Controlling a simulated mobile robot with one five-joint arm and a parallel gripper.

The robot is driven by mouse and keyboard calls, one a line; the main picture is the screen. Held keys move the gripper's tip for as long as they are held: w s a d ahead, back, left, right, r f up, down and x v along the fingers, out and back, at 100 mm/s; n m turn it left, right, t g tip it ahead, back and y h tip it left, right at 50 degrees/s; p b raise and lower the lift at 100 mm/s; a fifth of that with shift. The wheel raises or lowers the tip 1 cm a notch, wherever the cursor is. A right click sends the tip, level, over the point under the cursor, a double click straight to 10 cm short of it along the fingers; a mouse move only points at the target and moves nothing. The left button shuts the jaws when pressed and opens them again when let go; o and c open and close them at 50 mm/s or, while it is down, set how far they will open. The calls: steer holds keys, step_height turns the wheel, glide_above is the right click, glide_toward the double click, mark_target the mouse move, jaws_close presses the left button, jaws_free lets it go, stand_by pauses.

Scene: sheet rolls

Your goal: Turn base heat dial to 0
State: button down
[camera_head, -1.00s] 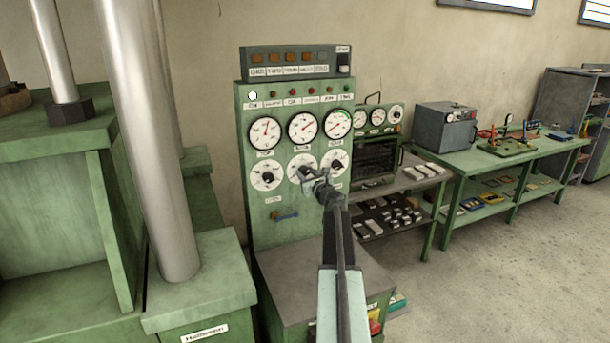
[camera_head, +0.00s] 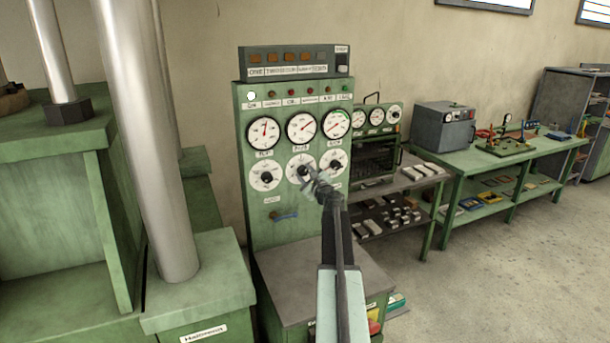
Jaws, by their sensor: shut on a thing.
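A green control panel (camera_head: 243,190) stands in the middle, with three gauges above a row of three white dials with dark knobs. The middle dial (camera_head: 292,164), which I take for the base heat dial, has its label too blurred to read surely. My gripper (camera_head: 307,175) is in front of this dial and shut on its knob. The jaws and wrist hide the knob and the dial's lower right, so its setting cannot be read. The left dial (camera_head: 265,173) and right dial (camera_head: 333,160) stand clear beside it.
A blue handle (camera_head: 286,216) sits low on the panel. A thick metal column (camera_head: 150,140) on a green press stands close at left. A grey ledge (camera_head: 285,275) lies below the panel. Shelves and a green bench (camera_head: 470,166) are at right, with open floor before them.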

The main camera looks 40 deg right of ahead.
steer(key=n, duration=0.4)
steer(key=shift+n, duration=0.3)
steer(key=n, duration=0.3)
steer(key=shift+n, duration=0.3)
steer(key=n, duration=0.4)
steer(key=shift+n, duration=0.3)
steer(key=n, duration=0.3)
steer(key=shift+n, duration=0.3)
steer(key=n, duration=1.3)
steer(key=shift+n, duration=0.3)
